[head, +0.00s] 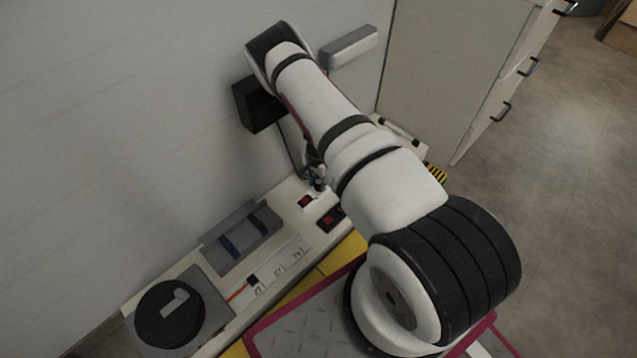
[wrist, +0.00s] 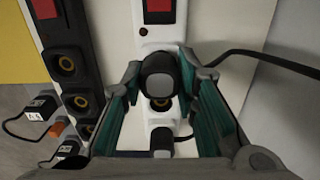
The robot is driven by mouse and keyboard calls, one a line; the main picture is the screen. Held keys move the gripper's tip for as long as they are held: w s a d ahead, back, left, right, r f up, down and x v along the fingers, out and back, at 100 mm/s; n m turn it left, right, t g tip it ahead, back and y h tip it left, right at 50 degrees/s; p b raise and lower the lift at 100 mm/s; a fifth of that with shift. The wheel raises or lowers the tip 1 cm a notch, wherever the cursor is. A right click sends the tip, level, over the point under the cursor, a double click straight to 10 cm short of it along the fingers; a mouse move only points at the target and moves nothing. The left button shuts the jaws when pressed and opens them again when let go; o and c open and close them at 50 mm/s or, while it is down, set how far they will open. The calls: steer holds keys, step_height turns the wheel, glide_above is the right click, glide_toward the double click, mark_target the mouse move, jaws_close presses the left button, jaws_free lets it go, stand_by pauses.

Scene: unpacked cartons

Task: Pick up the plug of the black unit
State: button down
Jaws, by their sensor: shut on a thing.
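My gripper (wrist: 160,82) has its two teal-padded fingers on either side of a black plug (wrist: 160,72) with a grey end, and is shut on it. The plug is over a white power strip (wrist: 158,38); I cannot tell whether it is seated or lifted. A dark cable (wrist: 265,56) runs off to the right, its near end hidden behind the right finger. In the head view my gripper (head: 317,182) is small and partly hidden by my arm, low by the wall. The black unit (head: 256,106) is on the wall above it, with a thin cable going down.
An empty socket (wrist: 159,104) and another dark plug (wrist: 161,139) are on the white strip. A black strip (wrist: 68,62) with a red switch stands at left, with labelled plugs (wrist: 40,106) nearby. A bench (head: 290,200) carries a round black device (head: 165,315). A cabinet (head: 450,60) is at right.

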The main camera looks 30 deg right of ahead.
steer(key=r+p, duration=0.1)
steer(key=s+r, duration=0.1)
steer(key=r, duration=0.1)
steer(key=shift+d+p, duration=0.2)
steer(key=shift+p, duration=0.2)
steer(key=s+d+r+p, duration=0.1)
steer(key=s+d+p, duration=0.2)
steer(key=s, duration=1.1)
steer(key=shift+s, duration=0.3)
